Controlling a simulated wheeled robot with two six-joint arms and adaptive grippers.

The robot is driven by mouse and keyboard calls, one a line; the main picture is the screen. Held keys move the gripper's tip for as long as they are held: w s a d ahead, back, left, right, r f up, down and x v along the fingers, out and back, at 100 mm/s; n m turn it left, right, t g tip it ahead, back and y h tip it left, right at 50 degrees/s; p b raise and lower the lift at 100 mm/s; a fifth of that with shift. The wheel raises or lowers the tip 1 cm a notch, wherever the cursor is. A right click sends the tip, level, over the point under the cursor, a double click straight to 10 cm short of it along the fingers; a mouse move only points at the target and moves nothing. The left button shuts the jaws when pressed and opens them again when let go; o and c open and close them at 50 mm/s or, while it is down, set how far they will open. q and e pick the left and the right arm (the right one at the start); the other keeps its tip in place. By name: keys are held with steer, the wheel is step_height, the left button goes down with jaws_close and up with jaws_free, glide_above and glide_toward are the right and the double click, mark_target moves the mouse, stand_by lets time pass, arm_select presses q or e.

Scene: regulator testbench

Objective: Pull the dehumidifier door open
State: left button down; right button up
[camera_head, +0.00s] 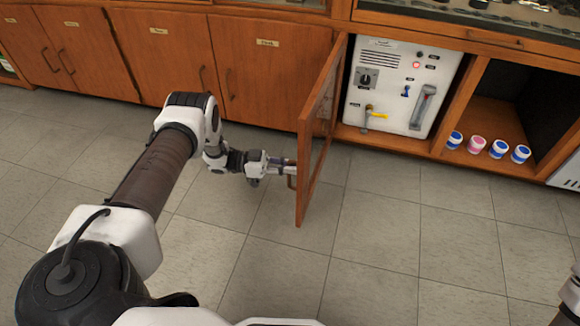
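The wooden cabinet door (314,150) stands swung open, roughly at right angles to the cabinet front, its free edge out over the floor. The door handle (291,182) shows on the door's left face. My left gripper (289,167) is at this handle, its fingertips close against the door. The fingers are small and partly merge with the handle, so I cannot tell whether they grip it.
Closed labelled cabinet doors (265,75) line the wall on the left. An open shelf bay (500,100) on the right holds several small blue- and pink-lidded jars (477,144). The tiled floor (400,230) in front is clear.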

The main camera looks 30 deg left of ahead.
arm_select(q)
steer(key=c, duration=1.2)
jaws_free()
steer(key=shift+s, duration=0.1)
steer(key=v, duration=1.2)
